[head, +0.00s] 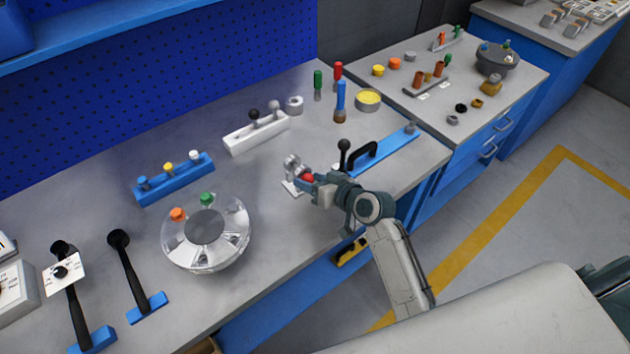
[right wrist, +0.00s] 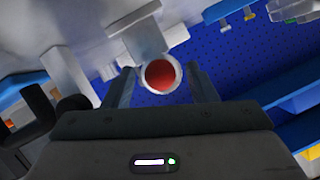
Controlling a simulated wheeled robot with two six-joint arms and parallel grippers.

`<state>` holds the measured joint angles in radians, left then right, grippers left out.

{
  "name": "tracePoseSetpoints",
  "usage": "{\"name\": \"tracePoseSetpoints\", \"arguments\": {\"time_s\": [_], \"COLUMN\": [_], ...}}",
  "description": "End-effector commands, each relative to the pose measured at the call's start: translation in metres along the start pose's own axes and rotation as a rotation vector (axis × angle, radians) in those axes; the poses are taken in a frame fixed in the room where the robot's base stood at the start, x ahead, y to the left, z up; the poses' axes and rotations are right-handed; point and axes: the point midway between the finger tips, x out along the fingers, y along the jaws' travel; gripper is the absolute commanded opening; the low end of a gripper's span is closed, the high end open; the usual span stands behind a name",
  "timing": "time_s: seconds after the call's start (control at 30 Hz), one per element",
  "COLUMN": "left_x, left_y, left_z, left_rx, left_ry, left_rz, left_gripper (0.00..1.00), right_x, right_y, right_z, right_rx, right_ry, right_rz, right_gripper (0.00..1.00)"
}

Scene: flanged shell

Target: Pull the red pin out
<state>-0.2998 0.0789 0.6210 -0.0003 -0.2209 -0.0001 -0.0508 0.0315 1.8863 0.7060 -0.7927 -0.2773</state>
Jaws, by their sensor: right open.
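The red pin (head: 308,178) shows as a small red end beside a silver fixture (head: 292,165) on the workbench. In the right wrist view, the pin's round red face (right wrist: 160,74) sits inside a pale ring, in front of a light grey block (right wrist: 138,38). My right gripper (head: 309,181) is at the pin. In the wrist view its two fingers are apart, one on each side of the red face, and I see no clear contact. The pin's shaft is hidden. My left gripper is not in view.
A black knobbed lever (head: 343,150) and a blue rail with a black handle (head: 390,150) stand just behind my right gripper. A clear round shell (head: 178,240) with coloured knobs is to the left. The bench between the shell and the fixture is clear.

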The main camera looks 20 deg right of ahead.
Motion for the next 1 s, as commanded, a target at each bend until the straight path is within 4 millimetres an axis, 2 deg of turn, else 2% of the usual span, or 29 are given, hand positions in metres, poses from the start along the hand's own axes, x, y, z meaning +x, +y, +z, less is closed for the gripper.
{"name": "tracePoseSetpoints", "arguments": {"time_s": [0.03, 0.2, 0.3, 1.0], "left_x": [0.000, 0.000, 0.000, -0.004], "left_y": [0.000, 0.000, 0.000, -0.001], "left_z": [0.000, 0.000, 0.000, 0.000], "left_rx": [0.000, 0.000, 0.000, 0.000], "left_ry": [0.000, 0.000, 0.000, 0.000], "left_rz": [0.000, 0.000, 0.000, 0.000], "left_gripper": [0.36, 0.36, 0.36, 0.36], "right_x": [0.000, 0.000, 0.000, -0.028], "right_y": [0.000, 0.000, 0.000, 0.000], "right_z": [0.000, 0.000, 0.000, 0.011], "right_rx": [0.000, 0.000, 0.000, 0.000], "right_ry": [0.000, 0.000, 0.000, 0.000], "right_rz": [0.000, 0.000, 0.000, 0.000], "right_gripper": [0.50, 0.16, 0.01, 0.01]}}
